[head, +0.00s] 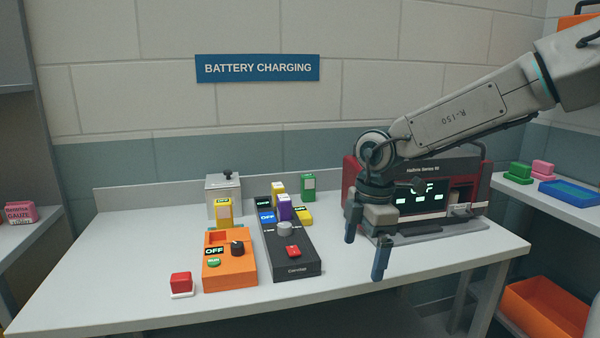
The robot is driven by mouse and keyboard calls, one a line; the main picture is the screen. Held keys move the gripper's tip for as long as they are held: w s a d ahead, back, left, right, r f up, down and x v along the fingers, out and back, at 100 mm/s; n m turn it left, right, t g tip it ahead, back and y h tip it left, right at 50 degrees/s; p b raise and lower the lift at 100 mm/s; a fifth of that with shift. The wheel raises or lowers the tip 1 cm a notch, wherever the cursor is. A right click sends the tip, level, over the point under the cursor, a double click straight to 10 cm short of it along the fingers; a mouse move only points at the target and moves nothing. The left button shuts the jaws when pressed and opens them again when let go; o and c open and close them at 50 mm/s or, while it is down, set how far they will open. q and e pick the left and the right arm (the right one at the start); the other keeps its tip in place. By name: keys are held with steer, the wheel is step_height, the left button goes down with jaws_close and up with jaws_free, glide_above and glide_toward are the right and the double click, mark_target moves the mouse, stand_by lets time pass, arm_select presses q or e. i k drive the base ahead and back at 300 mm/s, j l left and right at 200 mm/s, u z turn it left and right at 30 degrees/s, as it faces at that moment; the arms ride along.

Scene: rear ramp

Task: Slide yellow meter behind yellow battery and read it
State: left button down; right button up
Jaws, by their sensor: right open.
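Several yellow blocks are in view, and I cannot tell for sure which is the meter and which the battery. One yellow block (224,213) with a small dark display stands upright at the back of the orange unit. A second yellow block (278,189) stands behind the purple block (284,208). A third, low yellow block (303,215) lies to the right of the purple one. Their displays are too small to read surely. My right gripper (366,242) is open and empty, pointing down over the table, right of the black charger. My left gripper is not in view.
On the table (110,270) are an orange unit (232,273), black charger (290,262), blue block (267,217), green block (308,187), grey box (222,187) and red button (181,282). A red-black machine (470,180) stands behind my right gripper. The table's left part is clear.

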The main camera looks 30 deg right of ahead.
mark_target(306, 218)
steer(key=i+l, duration=0.2)
steer(key=i, duration=0.25)
steer(key=i+l, duration=0.2)
steer(key=i, duration=0.2)
steer(key=i+l, duration=0.2)
steer(key=i, duration=0.25)
